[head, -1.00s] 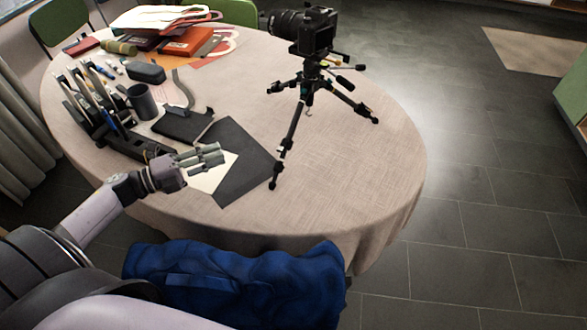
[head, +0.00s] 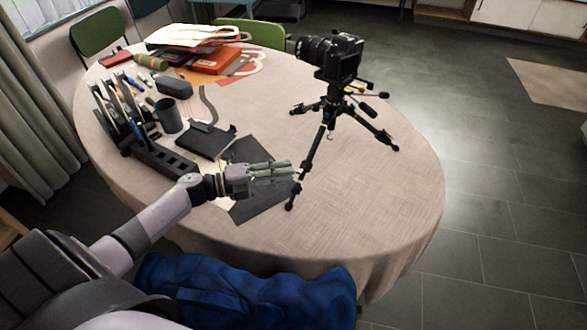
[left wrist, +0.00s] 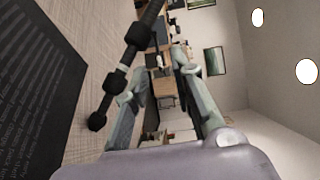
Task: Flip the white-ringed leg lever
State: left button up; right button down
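The black tripod (head: 322,115) stands on the table with a camera on top, its legs spread. Its near leg (head: 307,165) slants down to a foot close to the front of the table. In the left wrist view this leg (left wrist: 128,60) runs down the left side, with black collars and a small pale band (left wrist: 122,68) between two of them. I cannot tell for sure that this band is the lever's white ring. My left gripper (head: 291,172) is just left of the near leg's lower part. Its fingers (left wrist: 160,68) are apart with nothing held. My right gripper is out of view.
A dark sheet (head: 262,200) lies under my left gripper. The right part of the table (head: 400,190) is clear.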

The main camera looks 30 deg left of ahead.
aim_at(302, 167)
pick_arm(q)
jog(key=shift+x, duration=1.6)
jog(key=shift+c, duration=0.2)
grip_shut()
